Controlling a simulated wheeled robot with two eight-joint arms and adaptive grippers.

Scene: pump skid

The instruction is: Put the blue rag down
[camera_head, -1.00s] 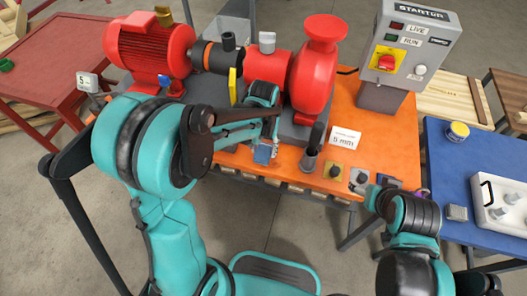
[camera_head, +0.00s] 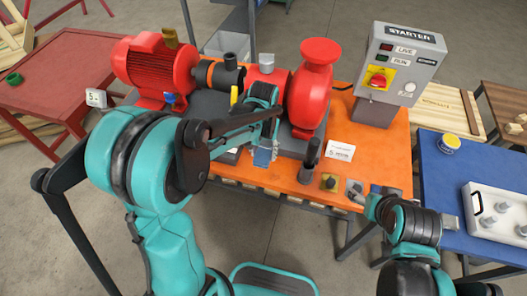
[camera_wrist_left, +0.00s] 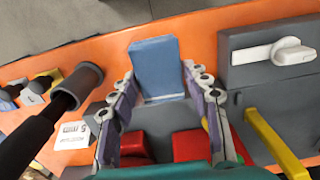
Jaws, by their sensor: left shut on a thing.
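The blue rag (camera_head: 262,157) shows as a small blue block at the tip of my left gripper (camera_head: 266,143), over the front part of the orange bench (camera_head: 387,150). In the left wrist view the rag (camera_wrist_left: 156,66) sticks out between the two fingers of my left gripper (camera_wrist_left: 160,92), which is shut on it. Whether the rag touches the bench top is not clear. My right gripper (camera_head: 360,196) is low at the bench's front right corner; its fingers are too small to read.
A red motor (camera_head: 155,66) and red pump (camera_head: 309,92) stand behind the rag. A grey starter box (camera_head: 400,62) stands at the bench's right rear. A black-handled tool (camera_head: 309,160) and a white label (camera_head: 341,149) are right of the rag. A blue table (camera_head: 440,185) is further right.

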